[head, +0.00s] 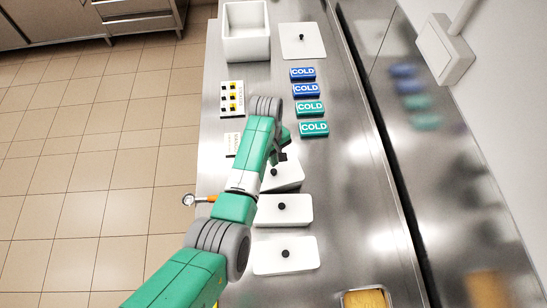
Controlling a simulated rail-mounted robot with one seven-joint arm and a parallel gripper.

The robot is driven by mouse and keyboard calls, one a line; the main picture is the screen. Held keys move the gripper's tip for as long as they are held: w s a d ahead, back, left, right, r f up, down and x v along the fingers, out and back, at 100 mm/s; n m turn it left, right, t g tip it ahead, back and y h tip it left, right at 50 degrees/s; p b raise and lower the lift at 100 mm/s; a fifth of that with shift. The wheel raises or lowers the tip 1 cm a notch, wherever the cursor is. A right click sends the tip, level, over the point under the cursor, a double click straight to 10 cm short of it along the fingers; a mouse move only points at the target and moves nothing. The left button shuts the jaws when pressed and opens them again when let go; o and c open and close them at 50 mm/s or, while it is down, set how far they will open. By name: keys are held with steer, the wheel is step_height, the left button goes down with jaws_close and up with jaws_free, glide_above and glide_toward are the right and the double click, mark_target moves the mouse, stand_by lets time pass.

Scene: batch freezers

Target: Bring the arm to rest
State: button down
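My green and grey arm reaches up from the bottom of the head view over the steel counter (340,200). Its end bends right and down. My gripper (282,156) is small, dark and partly hidden by the arm's own links. It is above or close to the far edge of a white lid with a black knob (285,180). I cannot tell whether it touches the lid, or whether its fingers are open or shut. No held object is visible.
Two more white lids (297,210) (299,257) lie nearer. Blue and green COLD packs (314,129) line the counter beyond, with a flat lid (302,41) and a white bin (246,47). An orange-handled tool (190,200) juts past the left edge. A wall stands right.

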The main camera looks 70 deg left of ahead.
mark_target(274, 171)
steer(key=shift+f, duration=0.2)
steer(key=shift+f+b, duration=2.05)
steer(key=shift+f, duration=0.35)
steer(key=shift+r, duration=0.1)
step_height(274, 171, up, 7)
steer(key=p, duration=0.7)
